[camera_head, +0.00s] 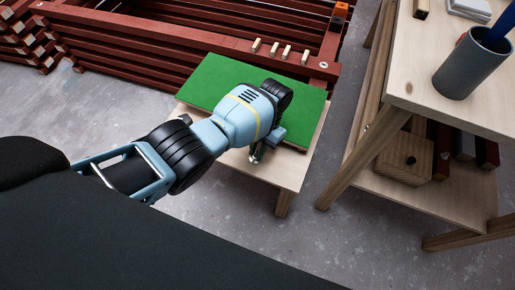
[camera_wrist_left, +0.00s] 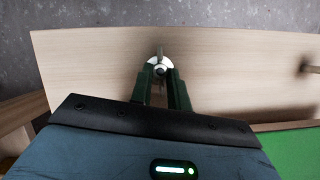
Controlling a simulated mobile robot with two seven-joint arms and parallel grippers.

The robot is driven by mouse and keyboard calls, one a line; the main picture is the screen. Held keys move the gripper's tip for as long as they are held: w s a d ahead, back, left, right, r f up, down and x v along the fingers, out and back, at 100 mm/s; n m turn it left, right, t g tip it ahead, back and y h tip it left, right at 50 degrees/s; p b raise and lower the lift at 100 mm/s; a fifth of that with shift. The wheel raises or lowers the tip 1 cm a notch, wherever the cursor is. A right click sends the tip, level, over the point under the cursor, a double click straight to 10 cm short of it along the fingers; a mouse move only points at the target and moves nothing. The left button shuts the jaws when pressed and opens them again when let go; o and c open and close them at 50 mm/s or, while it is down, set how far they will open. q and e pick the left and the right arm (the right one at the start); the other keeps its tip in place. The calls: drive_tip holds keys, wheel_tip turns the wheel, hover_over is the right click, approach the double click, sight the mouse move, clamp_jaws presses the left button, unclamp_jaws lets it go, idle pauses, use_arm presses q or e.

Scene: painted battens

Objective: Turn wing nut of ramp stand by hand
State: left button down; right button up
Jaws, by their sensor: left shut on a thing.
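The ramp stand (camera_head: 290,170) is a low pale wooden stand with a green panel (camera_head: 215,80) over most of its top. Its pale wood (camera_wrist_left: 90,65) fills much of the left wrist view. A small metal wing nut (camera_wrist_left: 159,66) with a pale round disc behind it sits near the edge of the wood. My left gripper (camera_head: 257,153) is over the stand's near edge. In the left wrist view its dark green fingers (camera_wrist_left: 161,73) are shut on the wing nut, partly hiding it. My right gripper is not in view.
Dark red battens (camera_head: 150,45) are stacked behind the stand, with several small pale pegs on one. A wooden bench (camera_head: 400,90) stands at right, bearing a grey cup (camera_head: 465,70); a wooden block (camera_head: 405,160) is on its lower shelf. Grey floor is clear in front.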

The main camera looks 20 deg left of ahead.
use_arm(q)
drive_tip(key=c, duration=1.4)
unclamp_jaws()
drive_tip(key=shift+o, duration=0.3)
drive_tip(key=shift+r, duration=0.1)
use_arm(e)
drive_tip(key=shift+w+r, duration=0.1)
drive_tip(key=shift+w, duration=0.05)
use_arm(q)
drive_tip(key=shift+w+r, duration=0.2)
drive_tip(key=shift+r, duration=0.1)
drive_tip(key=p+v, duration=0.1)
drive_tip(key=v, duration=0.5)
drive_tip(key=shift+w+d+r, duration=0.1)
drive_tip(key=shift+w+r, duration=0.05)
drive_tip(key=shift+r, duration=0.3)
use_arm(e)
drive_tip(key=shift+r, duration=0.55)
